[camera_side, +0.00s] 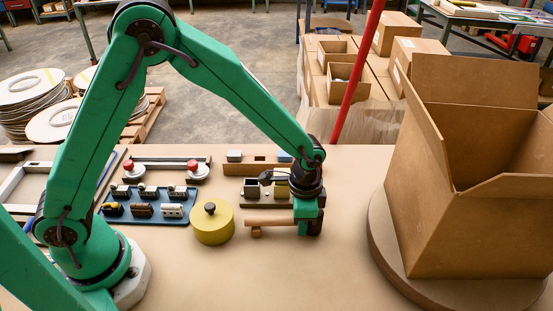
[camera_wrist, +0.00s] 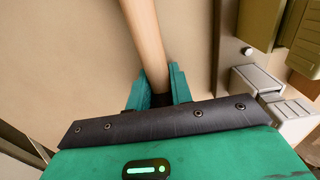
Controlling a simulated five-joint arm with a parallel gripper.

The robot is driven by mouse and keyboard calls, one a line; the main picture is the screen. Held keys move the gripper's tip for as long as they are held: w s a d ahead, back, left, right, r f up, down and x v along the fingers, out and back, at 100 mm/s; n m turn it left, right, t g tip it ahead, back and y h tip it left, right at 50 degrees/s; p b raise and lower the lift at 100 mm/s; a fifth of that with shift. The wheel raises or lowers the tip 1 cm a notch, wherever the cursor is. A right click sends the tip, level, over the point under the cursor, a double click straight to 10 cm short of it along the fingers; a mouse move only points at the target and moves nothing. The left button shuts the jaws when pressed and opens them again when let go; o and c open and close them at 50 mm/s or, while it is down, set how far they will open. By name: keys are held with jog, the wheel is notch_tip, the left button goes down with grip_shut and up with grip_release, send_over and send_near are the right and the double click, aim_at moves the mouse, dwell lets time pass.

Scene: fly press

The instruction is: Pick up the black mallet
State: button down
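A mallet with a pale wooden handle (camera_side: 270,221) lies roughly level over the bench, with a small wooden block (camera_side: 256,232) below the handle. My gripper (camera_side: 306,217) points down at the handle's right end. A black part (camera_side: 317,222) shows beside the fingers; I cannot tell whether it is the mallet's head or part of my gripper. In the wrist view, the handle (camera_wrist: 146,40) runs down between the two green fingers of my gripper (camera_wrist: 160,84). They stand close on both sides of it. Whether they press on it is unclear, and the handle's end there is dark.
A yellow round weight (camera_side: 212,226) stands left of the handle. A blue tray (camera_side: 150,205) of small parts and red-knobbed pieces (camera_side: 128,165) are farther left. A small fixture (camera_side: 262,188) is just behind my gripper. A large open carton (camera_side: 475,200) stands on a round turntable (camera_side: 385,240) at right.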

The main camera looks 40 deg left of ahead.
jog(key=shift+r, duration=0.1)
dwell(0.3)
jog(key=shift+r, duration=0.75)
notch_tip(320, 180, up, 2)
jog(key=shift+r, duration=0.2)
jog(key=s+d+r, duration=0.6)
jog(key=s+r, duration=0.1)
jog(key=s, duration=0.2)
jog(key=shift+s+d, duration=0.2)
jog(key=shift+s, duration=0.2)
jog(key=c, duration=1.8)
grip_release()
grip_shut()
jog(key=shift+w, duration=0.1)
